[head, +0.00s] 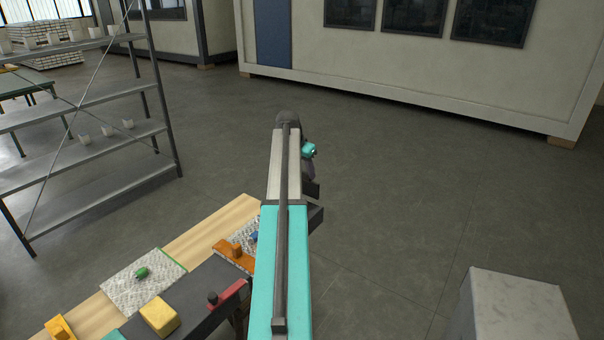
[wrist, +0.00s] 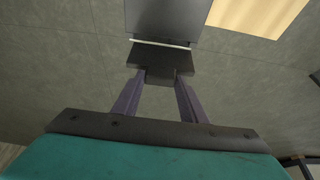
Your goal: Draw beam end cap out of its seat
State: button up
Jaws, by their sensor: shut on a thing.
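In the wrist view my gripper (wrist: 161,78) has its two purple-grey fingers shut on the narrow lower part of the dark beam end cap (wrist: 160,58). The cap's wide part lies just in front of the end of the dark grey beam (wrist: 166,17). A thin pale line runs between cap and beam; I cannot tell whether it is a gap or a bright edge. In the head view the dark beam (head: 196,284) runs from lower left towards my arm, which hides part of it. The grip is not clear there.
A wooden bench top (head: 215,222) lies beside the beam with speckled mats and an orange block (head: 234,251). A yellow block (head: 159,317) and a red clamp-like part (head: 228,296) are at the beam. A shelf (head: 95,185) stands left, a pale block (head: 520,300) right. Floor beyond is free.

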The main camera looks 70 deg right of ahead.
jog(key=shift+r, duration=0.15)
jog(key=shift+s+r, duration=0.15)
jog(key=shift+r, duration=0.2)
jog(key=shift+r+p, duration=0.35)
jog(key=shift+p, duration=0.05)
notch_tip(320, 180, up, 7)
jog(key=p, duration=0.3)
dwell(1.9)
dwell(0.3)
